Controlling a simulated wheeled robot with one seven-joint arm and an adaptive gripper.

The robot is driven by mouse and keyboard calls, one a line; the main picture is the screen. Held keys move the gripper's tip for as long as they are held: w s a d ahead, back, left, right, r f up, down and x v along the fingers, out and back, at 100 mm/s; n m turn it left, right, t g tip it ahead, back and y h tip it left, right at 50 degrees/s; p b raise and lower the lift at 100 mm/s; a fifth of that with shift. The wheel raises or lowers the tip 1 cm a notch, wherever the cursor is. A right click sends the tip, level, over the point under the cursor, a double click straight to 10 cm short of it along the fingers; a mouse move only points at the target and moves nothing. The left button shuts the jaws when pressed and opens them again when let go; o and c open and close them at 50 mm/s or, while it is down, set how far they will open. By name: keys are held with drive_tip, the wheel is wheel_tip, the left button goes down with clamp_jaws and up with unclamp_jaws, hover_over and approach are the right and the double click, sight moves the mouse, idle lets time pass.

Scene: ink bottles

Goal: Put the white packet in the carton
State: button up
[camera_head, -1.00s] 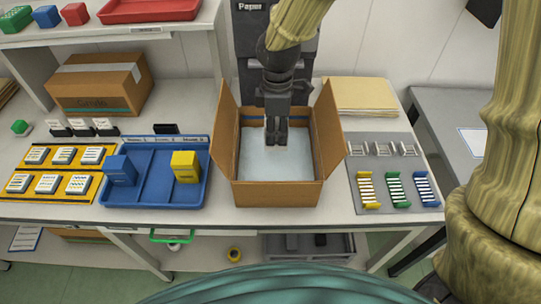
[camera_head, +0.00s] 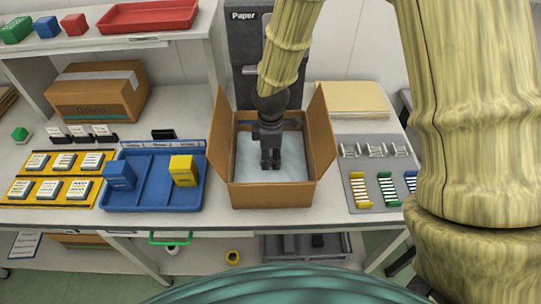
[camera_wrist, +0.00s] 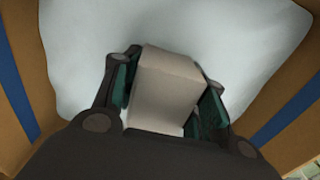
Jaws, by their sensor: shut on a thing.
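The open cardboard carton (camera_head: 270,196) stands on the table with its flaps up and a pale, soft-looking lining (camera_head: 242,165) inside. My gripper (camera_head: 270,165) points down into the carton from above. In the wrist view my gripper (camera_wrist: 165,95) is shut on the white packet (camera_wrist: 165,88), a pale block between its dark green pads. The pale lining (camera_wrist: 230,30) shows beyond the packet. I cannot tell whether the packet touches it. In the head view the packet is hidden by the gripper.
A blue divided tray (camera_head: 150,196) holding a blue box and a yellow box (camera_head: 184,170) stands left of the carton. A grey mat (camera_head: 362,200) with colored racks lies to the right. The carton walls and flaps (camera_head: 320,135) rise close around my gripper.

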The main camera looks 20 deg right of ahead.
drive_tip(key=shift+s, duration=0.2)
drive_tip(key=shift+w+f, duration=0.1)
drive_tip(key=shift+f, duration=0.1)
drive_tip(key=o, duration=1)
drive_tip(key=shift+o, duration=0.2)
drive_tip(key=shift+r, duration=0.15)
drive_tip(key=shift+r+b, duration=1.15)
drive_tip(key=shift+r, duration=4.85)
